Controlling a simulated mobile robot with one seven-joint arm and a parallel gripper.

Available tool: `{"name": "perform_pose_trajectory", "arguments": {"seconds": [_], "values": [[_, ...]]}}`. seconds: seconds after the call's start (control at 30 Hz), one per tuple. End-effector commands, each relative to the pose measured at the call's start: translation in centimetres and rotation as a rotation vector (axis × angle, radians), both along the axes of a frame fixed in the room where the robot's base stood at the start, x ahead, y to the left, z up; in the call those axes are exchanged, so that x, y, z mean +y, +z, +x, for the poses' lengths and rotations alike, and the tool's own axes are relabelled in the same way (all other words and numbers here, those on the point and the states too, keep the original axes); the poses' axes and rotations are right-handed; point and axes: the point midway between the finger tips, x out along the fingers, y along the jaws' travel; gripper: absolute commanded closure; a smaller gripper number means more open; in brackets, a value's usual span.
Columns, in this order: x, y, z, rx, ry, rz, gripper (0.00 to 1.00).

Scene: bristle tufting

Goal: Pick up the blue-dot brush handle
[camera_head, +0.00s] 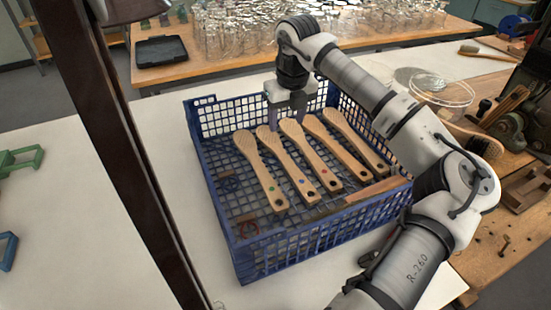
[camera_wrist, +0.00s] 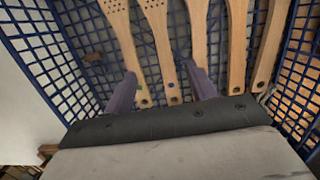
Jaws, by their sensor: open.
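The blue-dot brush handle (camera_head: 287,160) looks to be the second wooden handle from the left in the blue crate (camera_head: 254,264). It lies with its perforated head toward the far wall and its dot near the close end. It also shows in the wrist view (camera_wrist: 161,45), between my two fingers. My gripper (camera_head: 288,118) is open and empty, pointing down above the far part of the crate. In the wrist view my gripper (camera_wrist: 162,88) has its fingers spread across the near ends of the green-dot handle (camera_wrist: 125,45) and the second handle.
The red-dot handle (camera_head: 308,153) lies to the right, with two more handles beyond it. The crate walls surround them closely. A clear dish (camera_head: 441,90) and tools stand to the right.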

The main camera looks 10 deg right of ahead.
Motion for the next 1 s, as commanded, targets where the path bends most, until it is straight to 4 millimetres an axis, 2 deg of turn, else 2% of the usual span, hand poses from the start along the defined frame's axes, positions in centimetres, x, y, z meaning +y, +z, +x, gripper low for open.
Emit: {"name": "perform_pose_trajectory", "arguments": {"seconds": [0.3,0.57,0.8,1.0], "values": [[0.2,-5.8,0.8,0.004,0.001,0.003,0.44],[0.2,-7.9,1.1,0.002,0.000,0.001,0.44],[-0.1,-11.3,1.2,0.004,0.002,0.003,0.44],[-0.1,-12.8,1.4,0.001,0.001,0.001,0.44]]}}
